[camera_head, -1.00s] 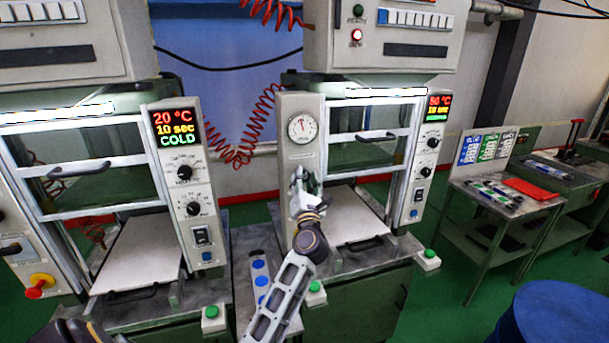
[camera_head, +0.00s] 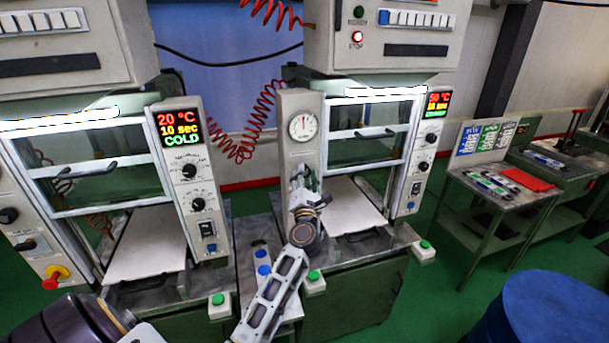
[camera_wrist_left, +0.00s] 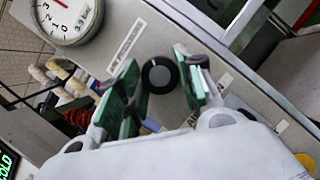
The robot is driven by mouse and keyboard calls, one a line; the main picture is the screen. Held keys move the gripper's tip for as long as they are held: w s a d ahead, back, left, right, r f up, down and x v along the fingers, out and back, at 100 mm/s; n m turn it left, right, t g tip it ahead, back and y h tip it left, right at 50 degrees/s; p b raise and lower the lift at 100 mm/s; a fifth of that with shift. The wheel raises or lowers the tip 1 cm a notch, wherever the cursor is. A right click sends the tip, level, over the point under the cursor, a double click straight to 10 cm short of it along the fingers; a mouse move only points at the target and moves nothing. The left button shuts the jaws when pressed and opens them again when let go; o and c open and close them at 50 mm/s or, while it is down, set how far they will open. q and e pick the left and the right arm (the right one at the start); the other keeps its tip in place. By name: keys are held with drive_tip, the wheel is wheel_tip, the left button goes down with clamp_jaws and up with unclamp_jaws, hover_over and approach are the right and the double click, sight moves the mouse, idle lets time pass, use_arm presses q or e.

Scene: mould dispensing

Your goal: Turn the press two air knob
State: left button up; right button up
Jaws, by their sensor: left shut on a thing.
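Press two is the right-hand machine, with a pale front panel (camera_head: 300,145) that carries a round gauge (camera_head: 302,126). My left gripper (camera_head: 301,174) is at this panel below the gauge. In the left wrist view, the black round air knob (camera_wrist_left: 160,75) sits between the two green-padded fingers, which are shut on it. The gauge (camera_wrist_left: 68,18) shows at the top left there, with a label strip between it and the knob. My right gripper is not in view.
Press one (camera_head: 185,165) stands at the left, its display reading 20 °C, 10 sec, COLD. Green buttons (camera_head: 314,277) stand along the front edges. A side table (camera_head: 515,205) with a red item and a blue drum (camera_head: 555,310) are at the right.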

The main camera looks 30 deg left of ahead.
use_arm(q)
drive_tip(key=shift+d, duration=0.1)
drive_tip(key=o, duration=0.9)
drive_tip(key=shift+o, duration=0.5)
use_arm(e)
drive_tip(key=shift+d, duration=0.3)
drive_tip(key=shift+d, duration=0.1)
use_arm(q)
drive_tip(key=shift+s, duration=0.1)
drive_tip(key=v, duration=1.1)
drive_tip(key=shift+s+d, duration=0.25)
drive_tip(key=shift+s, duration=0.05)
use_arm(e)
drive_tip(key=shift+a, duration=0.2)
